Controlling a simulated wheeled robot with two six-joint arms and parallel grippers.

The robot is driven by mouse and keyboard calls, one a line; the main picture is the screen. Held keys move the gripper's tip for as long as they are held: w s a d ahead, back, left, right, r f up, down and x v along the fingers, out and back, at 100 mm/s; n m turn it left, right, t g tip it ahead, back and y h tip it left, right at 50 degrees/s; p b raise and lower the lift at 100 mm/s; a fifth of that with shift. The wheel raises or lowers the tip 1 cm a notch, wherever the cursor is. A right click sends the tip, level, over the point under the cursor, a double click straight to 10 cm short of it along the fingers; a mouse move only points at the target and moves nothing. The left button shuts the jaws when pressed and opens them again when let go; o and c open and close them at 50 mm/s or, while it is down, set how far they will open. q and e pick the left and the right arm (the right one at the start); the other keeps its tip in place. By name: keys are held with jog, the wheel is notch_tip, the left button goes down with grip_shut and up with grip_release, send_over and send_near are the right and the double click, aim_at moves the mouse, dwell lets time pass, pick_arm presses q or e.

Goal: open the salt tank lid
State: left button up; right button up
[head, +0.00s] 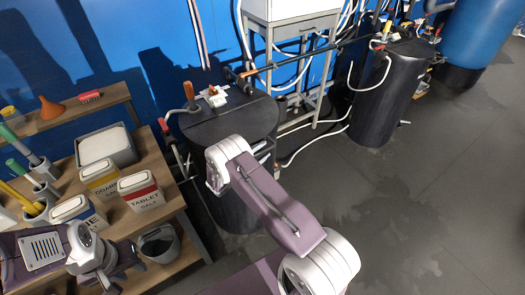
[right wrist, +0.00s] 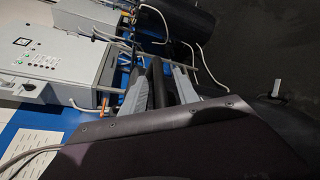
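A dark grey cylindrical tank with a dark round lid (head: 235,117) stands at the middle of the head view, and I take it for the salt tank. The lid lies flat on it. My right arm reaches across the front of the tank, and its wrist hides part of the lid's front edge. My right gripper's fingers are hidden in the head view. In the right wrist view my right gripper (right wrist: 162,72) shows two grey fingers apart, with dark bars between or behind them. My left gripper (head: 108,283) is at the lower left beside the wooden shelf, its fingertips unclear.
The wooden shelf (head: 150,222) on the left holds salt boxes (head: 138,190), a grey tray (head: 107,143) and a dark pot (head: 158,243). A second dark tank (head: 385,95) stands further right. Pipes and orange-handled valves (head: 189,90) are behind the lid. The right floor is clear.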

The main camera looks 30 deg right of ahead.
grip_shut()
dwell(1.4)
